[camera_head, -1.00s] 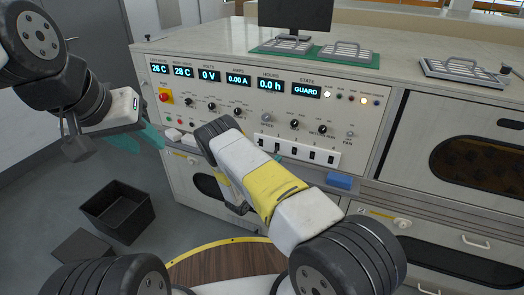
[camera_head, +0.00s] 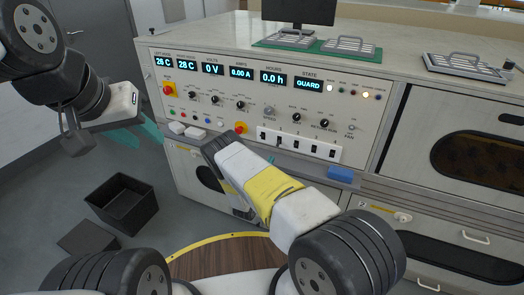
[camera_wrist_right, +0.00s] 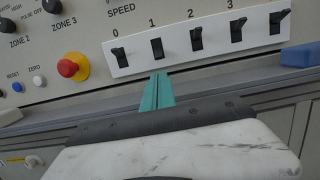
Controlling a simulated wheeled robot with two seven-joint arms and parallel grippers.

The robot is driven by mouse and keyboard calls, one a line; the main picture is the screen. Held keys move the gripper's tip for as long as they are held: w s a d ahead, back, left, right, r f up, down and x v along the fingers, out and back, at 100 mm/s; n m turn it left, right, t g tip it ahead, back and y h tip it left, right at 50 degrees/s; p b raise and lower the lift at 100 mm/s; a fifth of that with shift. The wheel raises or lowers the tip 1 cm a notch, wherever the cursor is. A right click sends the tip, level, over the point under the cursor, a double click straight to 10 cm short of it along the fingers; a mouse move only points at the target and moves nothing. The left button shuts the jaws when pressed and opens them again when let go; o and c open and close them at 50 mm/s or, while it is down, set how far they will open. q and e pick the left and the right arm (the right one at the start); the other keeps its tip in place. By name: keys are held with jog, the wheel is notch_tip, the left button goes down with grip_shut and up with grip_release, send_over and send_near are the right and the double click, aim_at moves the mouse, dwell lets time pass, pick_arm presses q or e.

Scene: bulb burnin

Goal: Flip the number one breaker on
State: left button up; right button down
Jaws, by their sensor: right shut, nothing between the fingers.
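The white breaker strip (camera_head: 299,145) is on the cabinet's front panel, with several black toggles in a row. In the right wrist view, the number one breaker (camera_wrist_right: 157,47) sits under the label 1, second from the left. My right gripper (camera_wrist_right: 158,76) is shut and empty, its teal fingertips just below that breaker. I cannot tell whether they touch it. In the head view, my right arm hides its fingertips. My left gripper (camera_head: 128,137) is at the left, in front of the cabinet and away from the breakers; I cannot tell its opening.
The red emergency knob (camera_wrist_right: 70,67) on its yellow plate is left of the strip. A blue block (camera_head: 340,174) sits on the ledge right below the strip. A black open bin (camera_head: 122,205) stands on the floor. The displays (camera_head: 240,73) include GUARD.

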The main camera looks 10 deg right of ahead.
aim_at(278, 143)
jog(key=x, duration=0.6)
jog(key=shift+w+d, duration=0.15)
jog(key=shift+w, duration=0.1)
jog(key=shift+r, duration=0.15)
